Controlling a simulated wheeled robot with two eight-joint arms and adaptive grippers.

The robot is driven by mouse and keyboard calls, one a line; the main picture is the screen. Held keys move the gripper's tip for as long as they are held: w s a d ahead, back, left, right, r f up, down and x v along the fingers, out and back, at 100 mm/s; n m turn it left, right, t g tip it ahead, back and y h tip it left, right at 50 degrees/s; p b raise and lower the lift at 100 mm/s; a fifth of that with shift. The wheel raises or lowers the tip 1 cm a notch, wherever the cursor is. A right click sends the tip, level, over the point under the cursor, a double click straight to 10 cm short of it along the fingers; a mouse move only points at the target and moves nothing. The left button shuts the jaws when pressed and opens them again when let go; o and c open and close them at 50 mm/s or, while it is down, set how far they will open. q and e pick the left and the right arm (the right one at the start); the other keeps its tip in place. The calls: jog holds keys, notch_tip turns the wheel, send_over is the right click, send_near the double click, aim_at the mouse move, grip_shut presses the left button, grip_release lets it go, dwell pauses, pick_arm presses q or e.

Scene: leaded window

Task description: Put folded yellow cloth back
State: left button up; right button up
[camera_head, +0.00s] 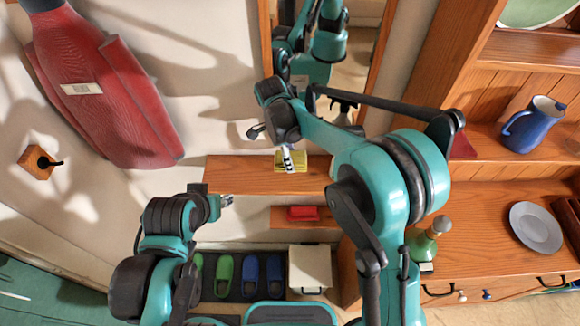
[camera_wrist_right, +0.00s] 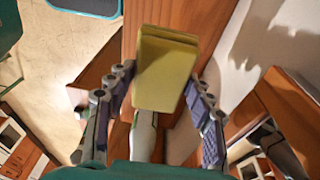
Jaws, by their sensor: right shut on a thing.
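The folded yellow cloth (camera_head: 297,167) shows at the wooden ledge (camera_head: 235,175) below the mirror in the head view. In the right wrist view the cloth (camera_wrist_right: 165,70) is a thick yellow block between the fingers of my right gripper (camera_wrist_right: 158,105). My right gripper (camera_head: 287,158) is shut on it. The wooden ledge (camera_wrist_right: 150,18) shows behind the cloth in the wrist view; I cannot tell whether the cloth touches it. My left gripper (camera_head: 227,201) is left of and below the cloth, apart from it; its finger opening is too small to judge.
A red object (camera_head: 303,213) lies on a lower wooden shelf. Slippers (camera_head: 249,274) and a white box (camera_head: 310,268) stand below. A bottle (camera_head: 423,245), a blue jug (camera_head: 534,125) and a grey plate (camera_head: 535,226) are on the dresser at right. A red coat (camera_head: 95,85) hangs at left.

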aim_at(290, 175)
jog(key=shift+s+f, duration=0.15)
jog(key=shift+f, duration=0.55)
jog(key=shift+f+b, duration=0.3)
jog(key=shift+f, duration=1.9)
jog(key=o, duration=1.1)
